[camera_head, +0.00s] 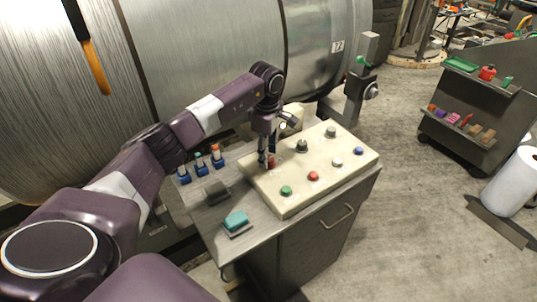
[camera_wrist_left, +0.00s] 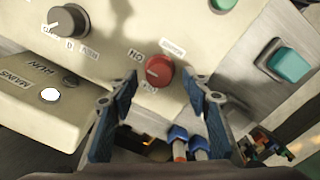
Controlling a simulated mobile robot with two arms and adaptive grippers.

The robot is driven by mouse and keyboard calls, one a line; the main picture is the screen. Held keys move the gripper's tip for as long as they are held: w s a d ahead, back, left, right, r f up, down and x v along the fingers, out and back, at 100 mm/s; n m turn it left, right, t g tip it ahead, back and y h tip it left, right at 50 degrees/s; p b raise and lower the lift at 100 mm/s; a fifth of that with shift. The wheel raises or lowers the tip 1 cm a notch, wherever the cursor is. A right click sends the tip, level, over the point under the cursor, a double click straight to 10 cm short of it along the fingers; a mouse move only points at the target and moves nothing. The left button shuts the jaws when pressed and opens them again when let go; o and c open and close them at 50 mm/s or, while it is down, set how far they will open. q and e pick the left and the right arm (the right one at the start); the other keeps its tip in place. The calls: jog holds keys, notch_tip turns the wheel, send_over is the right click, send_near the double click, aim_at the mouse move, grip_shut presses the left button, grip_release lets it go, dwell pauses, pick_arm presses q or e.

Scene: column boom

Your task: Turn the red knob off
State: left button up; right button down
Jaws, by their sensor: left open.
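The red knob (camera_wrist_left: 158,70) sits on the cream control panel (camera_wrist_left: 112,45), with a white pointer mark on its face and small white labels around it, one reading ON. In the left wrist view it lies between and just beyond the tips of my left gripper (camera_wrist_left: 160,79), whose two blue-padded fingers are spread and hold nothing. In the head view my left gripper (camera_head: 267,158) points down at the panel's left back part, and the red knob (camera_head: 273,162) is partly hidden behind it. I cannot tell whether the fingers touch the knob. My right gripper is out of view.
The panel also carries a green button (camera_head: 286,190), a red button (camera_head: 313,176), a blue button (camera_head: 358,151) and dark knobs (camera_head: 302,146). A teal block (camera_head: 236,219) and blue-based items (camera_head: 217,160) lie left of it. A large metal drum (camera_head: 220,50) stands behind.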

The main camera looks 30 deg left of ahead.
pick_arm(q)
jog(key=shift+f, duration=0.9)
jog(key=shift+c, duration=0.6)
jog(key=c, duration=1)
jog(key=shift+c, duration=0.2)
